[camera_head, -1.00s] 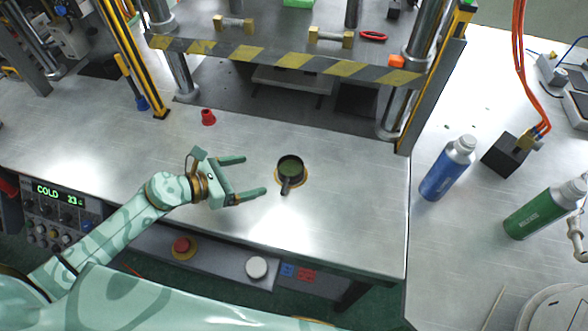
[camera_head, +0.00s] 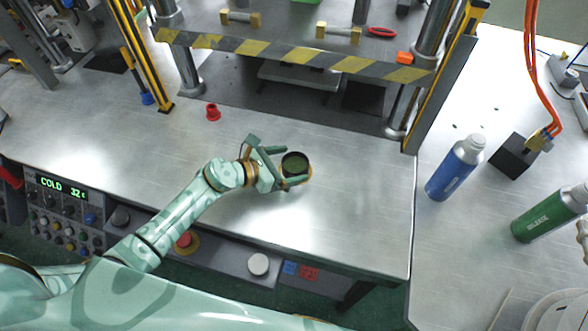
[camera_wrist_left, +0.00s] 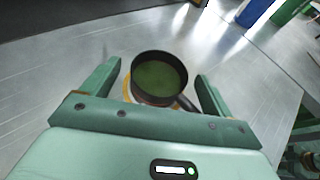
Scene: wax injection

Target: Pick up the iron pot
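The iron pot (camera_head: 295,163) is a small dark round pot with green contents, standing upright on a tan ring on the metal table. It also shows in the left wrist view (camera_wrist_left: 159,78), with its handle pointing toward the lower right. My left gripper (camera_head: 278,162) is open, low over the table, with its fingers reaching toward the pot. In the left wrist view the pot lies ahead of and between the two open fingers (camera_wrist_left: 160,82). Whether a finger touches it I cannot tell. The pot's handle is largely hidden by a finger in the head view. My right gripper is not in view.
A press with a yellow-black striped bar (camera_head: 295,56) stands behind the pot. A blue bottle (camera_head: 455,168) and a green bottle (camera_head: 549,213) stand at the right. The table front right of the pot is clear.

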